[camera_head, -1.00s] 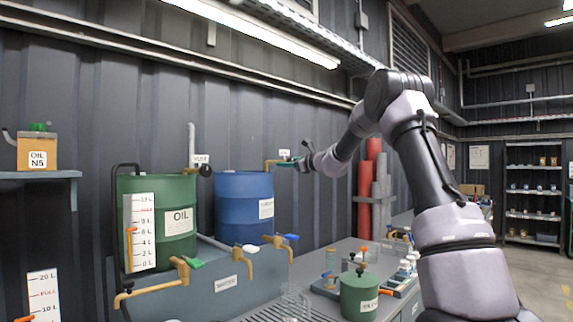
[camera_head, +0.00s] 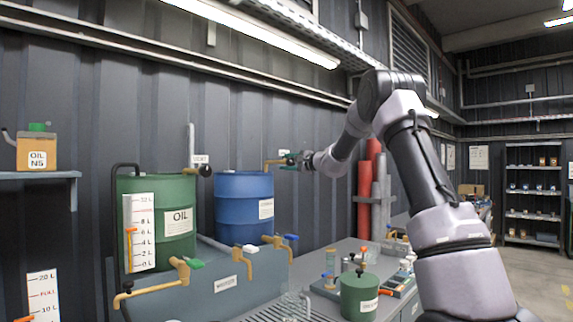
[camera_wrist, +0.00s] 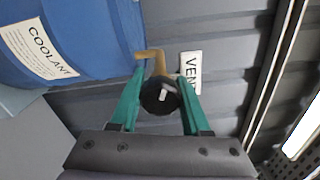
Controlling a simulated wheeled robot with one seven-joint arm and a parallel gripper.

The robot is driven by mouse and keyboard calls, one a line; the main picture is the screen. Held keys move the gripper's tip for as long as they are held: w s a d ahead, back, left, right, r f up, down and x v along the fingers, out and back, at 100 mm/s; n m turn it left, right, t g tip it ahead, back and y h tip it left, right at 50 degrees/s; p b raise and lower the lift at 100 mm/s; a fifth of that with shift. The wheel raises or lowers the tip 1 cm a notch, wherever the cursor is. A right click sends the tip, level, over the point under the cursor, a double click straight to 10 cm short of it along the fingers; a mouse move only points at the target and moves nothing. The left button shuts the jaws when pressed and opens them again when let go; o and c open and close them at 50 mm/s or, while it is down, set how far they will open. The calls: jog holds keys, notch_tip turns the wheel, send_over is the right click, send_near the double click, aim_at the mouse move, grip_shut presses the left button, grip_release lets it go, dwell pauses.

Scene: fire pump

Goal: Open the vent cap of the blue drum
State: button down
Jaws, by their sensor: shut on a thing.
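The blue drum (camera_head: 240,205) stands against the wall in the head view; its coolant label (camera_wrist: 38,48) shows in the wrist view. A brass vent pipe (camera_head: 272,164) rises at its right side. In the wrist view, the black vent cap (camera_wrist: 158,97) with a white mark on its face sits at the end of the brass pipe, between my green fingers. My gripper (camera_wrist: 160,88) is shut on the cap, one finger on each side. In the head view my gripper (camera_head: 293,160) is at the pipe's end, and the cap is hard to make out.
A vent label (camera_wrist: 190,72) is on the wall beside the pipe. The green oil drum (camera_head: 165,220) with its own vent pipe stands left. Taps (camera_head: 275,242) stick out below the drums. A green canister (camera_head: 358,296) and bottles stand on the bench (camera_head: 262,310).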

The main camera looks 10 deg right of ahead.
jog(key=n, duration=0.5)
jog(key=shift+n, duration=0.3)
jog(key=n, duration=0.4)
jog(key=shift+f+n, duration=0.1)
jog(key=shift+n, duration=0.2)
jog(key=shift+c, duration=2)
grip_release()
jog(key=v, duration=1)
jog(key=shift+s+d, duration=0.2)
jog(key=shift+s, duration=0.15)
